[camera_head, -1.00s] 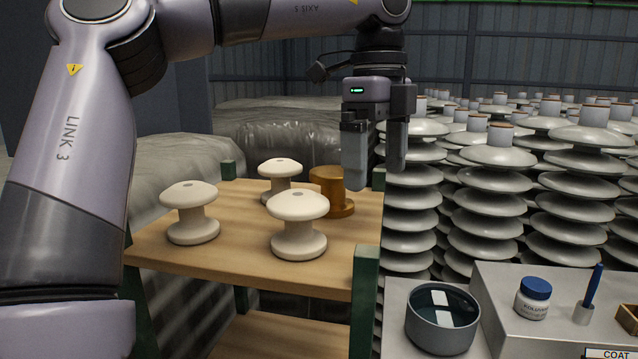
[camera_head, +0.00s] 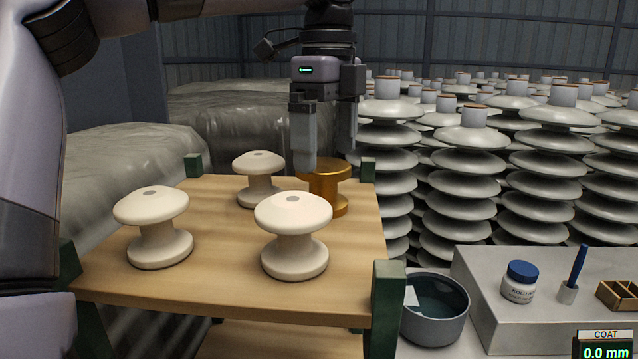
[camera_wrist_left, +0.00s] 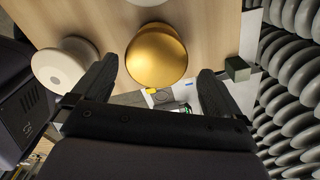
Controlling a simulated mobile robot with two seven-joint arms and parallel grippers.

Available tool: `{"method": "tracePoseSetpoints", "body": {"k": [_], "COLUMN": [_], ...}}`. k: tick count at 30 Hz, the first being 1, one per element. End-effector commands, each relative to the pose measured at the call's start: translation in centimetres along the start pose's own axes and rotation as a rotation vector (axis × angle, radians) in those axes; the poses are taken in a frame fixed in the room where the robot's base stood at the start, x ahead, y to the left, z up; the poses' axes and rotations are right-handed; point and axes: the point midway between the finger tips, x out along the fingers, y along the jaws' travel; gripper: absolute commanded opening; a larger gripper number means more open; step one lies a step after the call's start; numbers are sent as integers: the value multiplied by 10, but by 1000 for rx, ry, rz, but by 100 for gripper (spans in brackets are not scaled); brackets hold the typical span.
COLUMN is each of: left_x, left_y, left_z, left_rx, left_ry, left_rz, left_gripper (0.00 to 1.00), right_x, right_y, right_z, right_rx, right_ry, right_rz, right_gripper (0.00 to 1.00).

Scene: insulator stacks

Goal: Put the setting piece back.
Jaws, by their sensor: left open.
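A gold spool-shaped piece (camera_head: 330,184), likely the setting piece, stands upright at the back right of the wooden shelf top (camera_head: 215,215). My left gripper (camera_head: 325,160) is open and empty, pointing down at the gold piece. One finger overlaps the left edge of its top disc in the head view. In the left wrist view the round gold top (camera_wrist_left: 156,55) lies between and just beyond the two spread fingers; I cannot tell whether they touch it. Three white spools (camera_head: 293,235) (camera_head: 152,227) (camera_head: 258,178) stand upright on the same shelf. My right gripper is not in view.
Green corner posts (camera_head: 388,300) rise above the shelf top. Tall grey insulator stacks (camera_head: 470,190) crowd the right side. A grey bowl (camera_head: 435,310), a blue-capped jar (camera_head: 520,282) and a gauge reading 0.0 mm (camera_head: 606,348) are at the lower right. Wrapped bales (camera_head: 130,170) lie behind.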

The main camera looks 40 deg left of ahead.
Motion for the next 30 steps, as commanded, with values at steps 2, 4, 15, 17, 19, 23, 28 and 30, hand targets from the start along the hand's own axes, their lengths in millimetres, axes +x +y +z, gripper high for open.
{"method": "tracePoseSetpoints", "body": {"k": [2, 4, 15, 17, 19, 23, 28, 30], "left_x": [8, 13, 55, 60, 62, 63, 62, 62], "left_y": [0, 1, 5, 5, 5, 5, 5, 5], "left_z": [0, 0, 2, 2, 2, 2, 2, 2], "left_rx": [2, 2, 1, 1, 0, -1, 0, 0], "left_ry": [1, 1, 2, 1, 1, 1, 1, 0], "left_rz": [1, 1, 2, 1, -1, -2, -1, -1], "left_gripper": [100, 100, 100, 100, 100, 100, 67, 45], "right_x": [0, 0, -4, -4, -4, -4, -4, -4], "right_y": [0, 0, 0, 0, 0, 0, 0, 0], "right_z": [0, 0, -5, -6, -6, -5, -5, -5], "right_rx": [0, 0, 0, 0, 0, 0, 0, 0], "right_ry": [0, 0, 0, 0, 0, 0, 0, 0], "right_rz": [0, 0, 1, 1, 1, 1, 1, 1], "right_gripper": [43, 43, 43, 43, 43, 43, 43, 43]}}
